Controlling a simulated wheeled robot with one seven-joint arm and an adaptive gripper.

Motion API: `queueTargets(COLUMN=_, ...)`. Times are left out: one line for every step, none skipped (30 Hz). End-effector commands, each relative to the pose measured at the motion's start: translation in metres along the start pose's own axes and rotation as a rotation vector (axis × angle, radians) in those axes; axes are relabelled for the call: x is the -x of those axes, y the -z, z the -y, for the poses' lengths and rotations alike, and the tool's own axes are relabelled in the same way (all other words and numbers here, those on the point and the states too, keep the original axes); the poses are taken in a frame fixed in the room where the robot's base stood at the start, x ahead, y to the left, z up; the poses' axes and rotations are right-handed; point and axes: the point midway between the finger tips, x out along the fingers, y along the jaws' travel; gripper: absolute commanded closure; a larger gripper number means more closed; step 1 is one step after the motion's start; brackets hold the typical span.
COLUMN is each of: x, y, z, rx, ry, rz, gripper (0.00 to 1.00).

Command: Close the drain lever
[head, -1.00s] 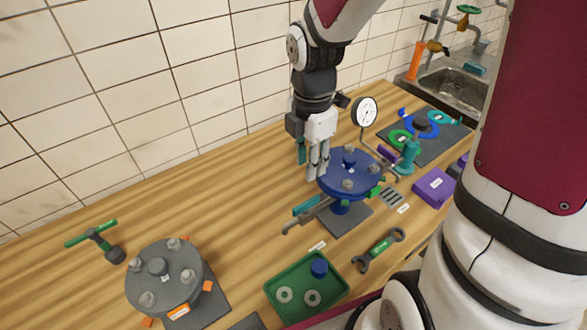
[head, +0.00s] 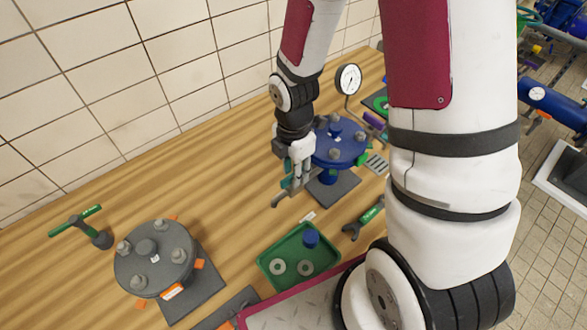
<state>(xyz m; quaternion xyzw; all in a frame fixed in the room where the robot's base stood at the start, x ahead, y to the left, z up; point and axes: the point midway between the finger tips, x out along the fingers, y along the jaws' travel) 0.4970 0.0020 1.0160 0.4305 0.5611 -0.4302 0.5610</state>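The blue flanged vessel (head: 340,142) stands on a dark base plate on the wooden bench. A drain fitting (head: 281,199) with a grey spout sticks out from its left side. The teal drain lever (head: 287,184) shows only in part beside my gripper. My gripper (head: 298,186) points down at the drain fitting, left of the blue flange, and covers part of the lever. I cannot tell whether the fingers touch the lever or how far apart they are.
A green tray (head: 268,268) with washers and a blue part lies in front. A green-marked wrench (head: 365,217) lies right of it. A grey flange (head: 154,258) and a green-handled tool (head: 84,224) are at left. A pressure gauge (head: 348,79) stands behind the blue flange.

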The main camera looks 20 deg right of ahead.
Motion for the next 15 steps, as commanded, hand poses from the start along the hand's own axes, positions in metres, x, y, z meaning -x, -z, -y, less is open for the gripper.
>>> queueTargets(x=-0.0003, y=0.0000, z=0.0001, rx=0.000, ry=0.000, rz=0.000, gripper=0.70)
queueTargets(x=-0.0003, y=0.0000, z=0.0001, rx=0.000, ry=0.000, rz=0.000, gripper=0.70)
queueTargets(x=-0.0002, y=0.0000, z=0.0000, rx=0.000, ry=0.000, rz=0.000, gripper=0.70)
queueTargets(x=-0.0002, y=0.0000, z=0.0000, rx=0.000, ry=0.000, rz=0.000, gripper=0.70)
queueTargets(x=-0.0001, y=0.0000, z=0.0000, rx=0.000, ry=0.000, rz=0.000, gripper=0.70)
queueTargets(x=-0.0001, y=0.0000, z=0.0000, rx=0.000, ry=0.000, rz=0.000, gripper=0.70)
queueTargets(x=0.0000, y=0.0000, z=0.0000, rx=0.000, ry=0.000, rz=0.000, gripper=0.77)
queueTargets(x=0.0000, y=0.0000, z=0.0000, rx=0.000, ry=0.000, rz=0.000, gripper=0.84)
queueTargets(x=0.0000, y=0.0000, z=0.0000, rx=0.000, ry=0.000, rz=0.000, gripper=0.93)
queueTargets(x=0.0000, y=0.0000, z=0.0000, rx=0.000, ry=0.000, rz=0.000, gripper=0.99)
queueTargets(x=0.0000, y=0.0000, z=0.0000, rx=-0.001, ry=0.000, rz=0.000, gripper=1.00)
queueTargets(x=0.0001, y=0.0000, z=0.0000, rx=0.000, ry=0.000, rz=0.000, gripper=1.00)
queueTargets(x=0.0001, y=0.0000, z=0.0001, rx=-0.001, ry=0.000, rz=0.000, gripper=1.00)
queueTargets(x=0.0001, y=0.0000, z=0.0001, rx=-0.001, ry=0.000, rz=0.000, gripper=1.00)
queueTargets(x=0.0001, y=0.0000, z=0.0001, rx=-0.001, ry=0.000, rz=0.000, gripper=1.00)
